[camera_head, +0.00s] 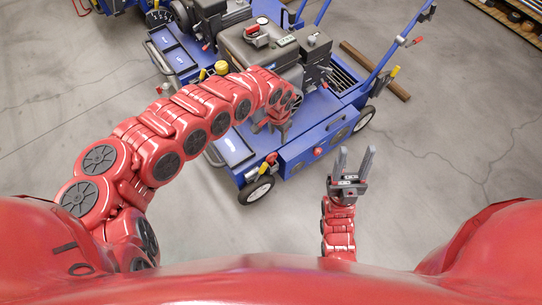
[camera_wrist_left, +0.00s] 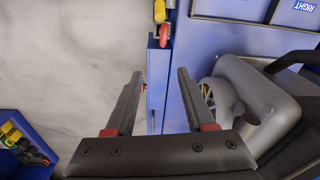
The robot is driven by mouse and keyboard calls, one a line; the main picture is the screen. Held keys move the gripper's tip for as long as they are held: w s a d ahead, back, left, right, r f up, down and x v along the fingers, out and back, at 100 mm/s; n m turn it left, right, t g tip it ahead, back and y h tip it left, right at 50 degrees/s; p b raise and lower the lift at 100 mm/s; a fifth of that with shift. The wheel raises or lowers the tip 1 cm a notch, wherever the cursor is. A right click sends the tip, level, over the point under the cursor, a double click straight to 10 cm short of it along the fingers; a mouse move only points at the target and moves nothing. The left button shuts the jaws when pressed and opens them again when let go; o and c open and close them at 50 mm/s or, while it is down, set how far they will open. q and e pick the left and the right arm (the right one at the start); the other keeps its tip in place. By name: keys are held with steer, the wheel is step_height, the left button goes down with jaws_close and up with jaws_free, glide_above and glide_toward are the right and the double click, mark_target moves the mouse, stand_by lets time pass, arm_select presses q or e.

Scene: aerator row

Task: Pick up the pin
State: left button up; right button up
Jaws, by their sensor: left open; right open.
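I cannot clearly make out a pin in either view. In the left wrist view a small red bit (camera_wrist_left: 143,86) shows beside the left finger, too small to identify. My left gripper (camera_wrist_left: 158,75) is open there, its two dark fingers on either side of a blue machine edge (camera_wrist_left: 156,95), with nothing visibly held. In the head view my left gripper (camera_head: 278,122) is over the front of the blue aerator (camera_head: 312,147), its fingertips mostly hidden. My right gripper (camera_head: 355,160) is open and empty, pointing up over the floor right of the front wheel.
Another blue machine (camera_head: 110,10) is behind at left. A wooden beam (camera_head: 375,70) lies behind. Floor at right is clear.

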arm_select(q)
steer(key=shift+y, duration=0.4)
steer(key=a+f+b, duration=0.1)
steer(key=f+b, duration=0.1)
steer(key=f, duration=0.4)
steer(key=a+f+b, duration=0.1)
steer(key=f+b, duration=0.2)
steer(key=f, duration=0.3)
steer(key=a+f+b, duration=0.1)
steer(key=f+b, duration=0.1)
steer(key=f, duration=0.3)
steer(key=shift+f, duration=0.4)
steer(key=shift+a+r, duration=0.1)
steer(key=shift+r, duration=0.05)
jaws_close()
